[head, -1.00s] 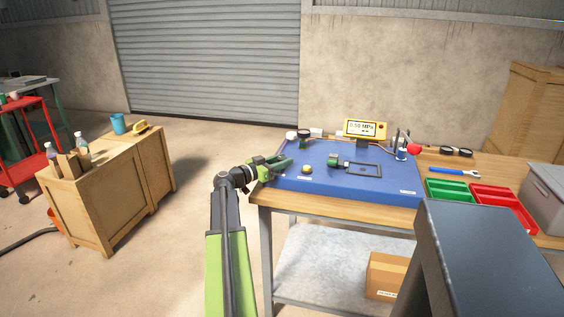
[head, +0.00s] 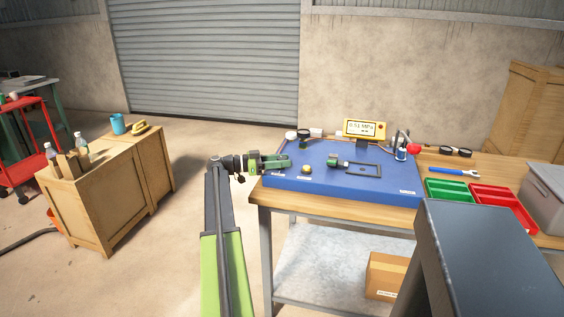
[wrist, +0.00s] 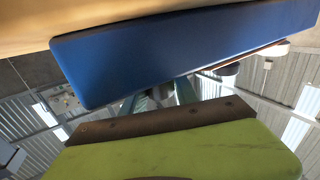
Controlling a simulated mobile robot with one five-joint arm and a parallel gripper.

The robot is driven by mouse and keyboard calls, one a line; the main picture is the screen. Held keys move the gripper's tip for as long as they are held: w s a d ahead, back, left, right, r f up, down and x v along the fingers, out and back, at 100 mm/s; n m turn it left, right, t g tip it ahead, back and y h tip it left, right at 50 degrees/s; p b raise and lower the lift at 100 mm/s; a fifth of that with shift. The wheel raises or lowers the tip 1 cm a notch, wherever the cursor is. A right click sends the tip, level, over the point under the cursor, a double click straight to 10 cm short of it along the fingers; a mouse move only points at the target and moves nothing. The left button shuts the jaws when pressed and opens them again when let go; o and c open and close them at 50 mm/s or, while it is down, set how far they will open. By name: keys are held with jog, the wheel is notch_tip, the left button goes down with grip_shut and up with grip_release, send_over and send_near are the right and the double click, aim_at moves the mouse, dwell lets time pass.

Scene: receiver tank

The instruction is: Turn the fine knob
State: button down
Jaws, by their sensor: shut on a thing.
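My gripper (head: 286,162) is at the left part of the blue panel (head: 320,183) in the head view. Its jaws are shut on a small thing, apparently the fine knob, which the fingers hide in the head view. In the wrist view, my fingers (wrist: 158,98) show past the green gripper body, with a small greyish piece between them. The panel's blue side fills the top of that view. A yellow gauge display (head: 364,129) at the panel's back reads about 0.51 MPa.
A brass-coloured knob (head: 307,169) is just right of my gripper. A dark green block (head: 334,160) and a black frame (head: 364,169) lie farther right. A red ball-topped part (head: 413,149) stands at the back right. Green (head: 450,196) and red trays (head: 510,212) are on the bench.

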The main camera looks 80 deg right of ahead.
jog(key=shift+m+g+y, duration=0.4)
jog(key=shift+m+y, duration=0.4)
jog(key=shift+y, duration=0.4)
jog(key=c, duration=0.9)
grip_release()
jog(key=shift+c, duration=0.2)
jog(key=v, duration=1.7)
jog(key=shift+w, duration=0.25)
